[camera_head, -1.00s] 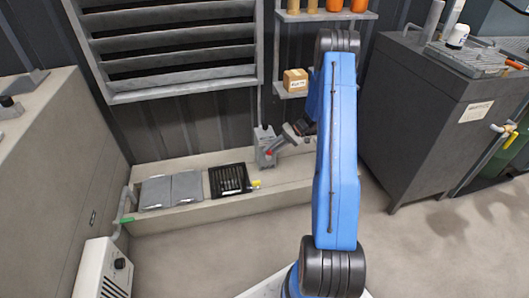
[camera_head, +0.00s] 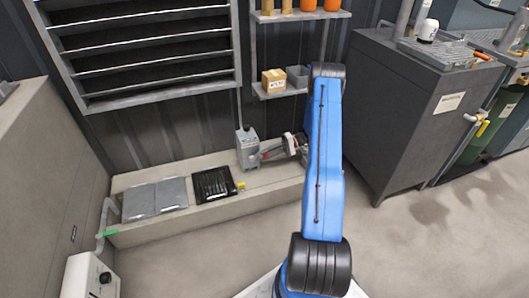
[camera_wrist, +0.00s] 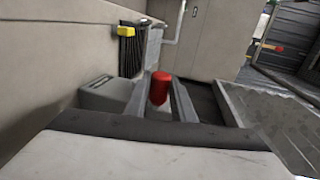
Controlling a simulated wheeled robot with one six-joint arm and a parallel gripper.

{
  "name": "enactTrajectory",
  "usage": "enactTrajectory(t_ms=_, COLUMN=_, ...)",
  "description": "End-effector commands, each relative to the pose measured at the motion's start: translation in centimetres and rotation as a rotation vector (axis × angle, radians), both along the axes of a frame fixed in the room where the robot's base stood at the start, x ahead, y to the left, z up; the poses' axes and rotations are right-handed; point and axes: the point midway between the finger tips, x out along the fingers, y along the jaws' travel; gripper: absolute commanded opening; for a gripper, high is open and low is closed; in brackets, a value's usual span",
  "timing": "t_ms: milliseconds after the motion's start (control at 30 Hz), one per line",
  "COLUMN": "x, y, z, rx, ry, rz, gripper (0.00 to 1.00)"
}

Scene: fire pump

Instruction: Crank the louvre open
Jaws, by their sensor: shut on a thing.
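The louvre (camera_head: 150,72) is on the wall at the upper left in the head view. Its slats show as thin bright edges with wide dark gaps between them. A grey crank box (camera_head: 246,149) stands below its right side on the ledge, with a red crank handle (camera_head: 264,155) at its right. My gripper (camera_head: 275,152) reaches in from the right and is shut on the red handle. In the wrist view the red handle (camera_wrist: 159,88) stands between the two fingers of my gripper (camera_wrist: 162,100). The handle's lower end is hidden there.
Grey plates (camera_head: 155,198) and a black grate (camera_head: 213,184) with a yellow piece (camera_head: 240,186) lie on the ledge (camera_head: 215,205). A shelf with a cardboard box (camera_head: 273,79) is above my gripper. A large grey cabinet (camera_head: 405,120) stands right. The floor is open in front.

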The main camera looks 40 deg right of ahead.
Motion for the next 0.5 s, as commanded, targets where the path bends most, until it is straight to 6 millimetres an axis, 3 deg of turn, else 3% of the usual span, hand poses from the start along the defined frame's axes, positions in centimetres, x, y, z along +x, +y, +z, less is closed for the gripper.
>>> enactTrajectory(t_ms=500, x=-0.4, y=-1.6, z=-4.1, rx=0.000, ry=0.000, rz=0.001, gripper=0.00)
